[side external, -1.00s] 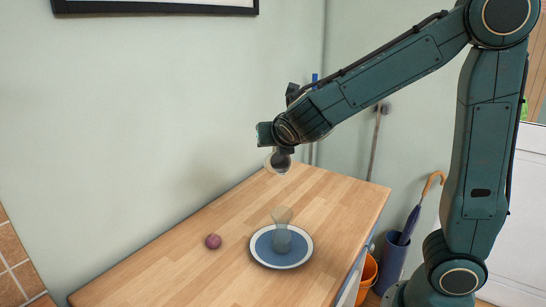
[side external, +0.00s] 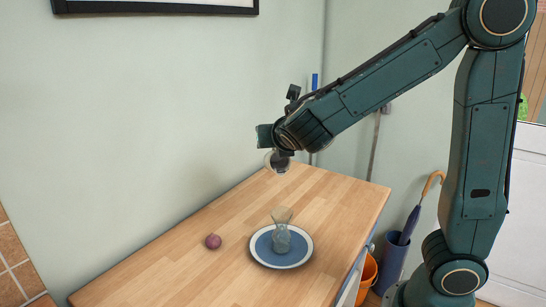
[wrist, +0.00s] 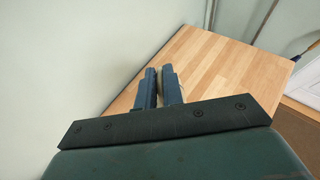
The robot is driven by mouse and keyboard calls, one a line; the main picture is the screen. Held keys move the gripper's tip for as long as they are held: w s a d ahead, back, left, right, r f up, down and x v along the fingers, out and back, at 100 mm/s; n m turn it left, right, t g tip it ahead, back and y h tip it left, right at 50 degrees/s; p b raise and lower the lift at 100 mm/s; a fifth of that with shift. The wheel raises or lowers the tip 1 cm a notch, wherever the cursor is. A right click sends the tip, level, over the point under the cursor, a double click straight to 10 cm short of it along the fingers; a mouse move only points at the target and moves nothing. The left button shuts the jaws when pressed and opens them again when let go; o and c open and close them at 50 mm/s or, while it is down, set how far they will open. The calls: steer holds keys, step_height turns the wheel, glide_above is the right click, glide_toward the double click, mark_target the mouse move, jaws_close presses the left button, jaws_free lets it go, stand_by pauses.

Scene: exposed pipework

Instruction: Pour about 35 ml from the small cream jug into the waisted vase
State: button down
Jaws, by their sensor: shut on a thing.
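The waisted vase (side external: 281,238) is clear glass, narrow at the middle, and stands upright on a blue plate with a white rim (side external: 262,263). My gripper (side external: 282,158) is shut on the small cream jug (side external: 270,160), which shows as a small, rounded, see-through shape partly hidden by the fingers. The jug is held in the air, above and well behind the vase in the side view. The wrist view shows my fingers (wrist: 159,88) close together with only a pale sliver between them. The jug's contents and exact tilt cannot be made out.
A small purple ball-like thing (side external: 213,241) lies on the wooden worktop (side external: 180,262), left of the plate. The wall (side external: 160,120) is close behind my gripper. An umbrella (side external: 412,218) in a blue stand (side external: 391,261) and an orange bucket (side external: 367,272) stand beyond the worktop's right edge.

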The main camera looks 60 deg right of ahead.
mark_target(280, 166)
steer(key=shift+a+r+t+h, duration=0.15)
steer(key=shift+r+t+h, duration=0.05)
steer(key=shift+t+h, duration=0.1)
stand_by(0.9)
steer(key=shift+s+a+r+t+h+p, duration=0.15)
steer(key=shift+s+r+t+h+p, duration=0.05)
steer(key=shift+s+t+h+p, duration=0.2)
stand_by(0.5)
steer(key=shift+w+d+f+g+y, duration=0.2)
steer(key=shift+w+d+g+y, duration=0.3)
steer(key=shift+d+g+y, duration=0.1)
steer(key=shift+w+f, duration=0.15)
steer(key=shift+f, duration=0.1)
steer(key=shift+d+g+y, duration=0.1)
steer(key=shift+g+y, duration=0.2)
steer(key=shift+w+d+f+g+y, duration=0.35)
steer(key=shift+f+g+y, duration=0.05)
steer(key=shift+g+y, duration=0.1)
steer(key=shift+w+d+f+g+y, duration=0.35)
steer(key=shift+f+g+y, duration=0.25)
steer(key=shift+w+d+f+g+y, duration=0.3)
steer(key=shift+d+f+g+y, duration=0.05)
steer(key=shift+f+g+y, duration=0.25)
steer(key=shift+w+d+f+g+y+b, duration=0.45)
steer(key=shift+w+d+f+g+y, duration=0.35)
steer(key=shift+w+f, duration=0.05)
